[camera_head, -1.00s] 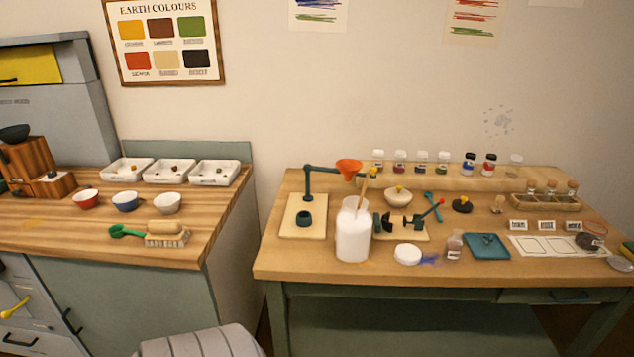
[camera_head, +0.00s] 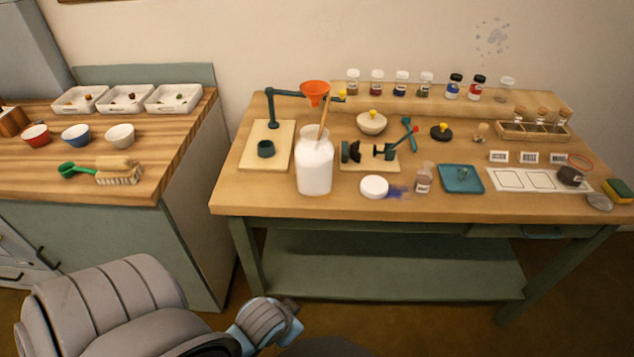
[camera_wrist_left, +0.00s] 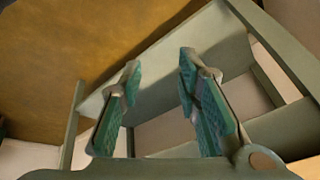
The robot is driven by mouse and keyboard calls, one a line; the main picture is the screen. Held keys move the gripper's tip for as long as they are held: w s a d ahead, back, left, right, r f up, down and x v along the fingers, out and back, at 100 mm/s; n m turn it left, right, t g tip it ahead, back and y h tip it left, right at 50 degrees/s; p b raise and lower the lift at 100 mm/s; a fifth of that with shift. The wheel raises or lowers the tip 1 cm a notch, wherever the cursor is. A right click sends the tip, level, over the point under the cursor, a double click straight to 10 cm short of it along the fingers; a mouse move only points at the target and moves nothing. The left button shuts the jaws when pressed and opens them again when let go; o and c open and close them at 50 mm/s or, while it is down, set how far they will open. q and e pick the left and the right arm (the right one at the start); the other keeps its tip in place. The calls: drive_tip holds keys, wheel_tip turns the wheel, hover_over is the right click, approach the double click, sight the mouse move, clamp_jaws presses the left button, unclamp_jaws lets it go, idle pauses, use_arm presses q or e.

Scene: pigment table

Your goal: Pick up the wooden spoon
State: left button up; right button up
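The wooden spoon (camera_head: 323,118) stands in the tall white jar (camera_head: 314,170) near the front left of the right-hand table. Only its thin handle shows, leaning slightly right above the jar mouth, beside the orange funnel (camera_head: 315,91). Its lower end is hidden in the jar. My left gripper (camera_wrist_left: 159,72) shows in the left wrist view with its two green-padded fingers apart and nothing between them. It is low, facing green table framework and brown floor, away from the spoon. In the head view my left arm reaches in at the bottom, its fingers not visible. My right gripper is not in view.
A dark stand (camera_head: 272,110) carries the funnel close behind the jar. A small clamp (camera_head: 384,150) and a white lid (camera_head: 374,187) lie to the jar's right. The table's front edge (camera_head: 400,217) is just before the jar. A gap separates the left counter (camera_head: 150,186).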

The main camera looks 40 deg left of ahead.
use_arm(q)
drive_tip(key=w+a+r+n+t+y, duration=0.2)
drive_tip(key=w+a+r+t+y, duration=0.15)
drive_tip(key=w+r, duration=0.55)
drive_tip(key=w+a+r+n+t+y, duration=0.1)
drive_tip(key=w+a+r+t+y, duration=0.2)
drive_tip(key=w+r, duration=0.6)
drive_tip(key=n+t+y, duration=0.1)
drive_tip(key=t+y, duration=0.1)
drive_tip(key=t, duration=0.3)
approach(324, 118)
drive_tip(key=shift+g, duration=0.25)
drive_tip(key=x, duration=1)
drive_tip(key=shift+r, duration=0.25)
drive_tip(key=shift+w+a+f, duration=0.1)
drive_tip(key=shift+w+a, duration=0.05)
drive_tip(key=shift+w, duration=0.15)
clamp_jaws()
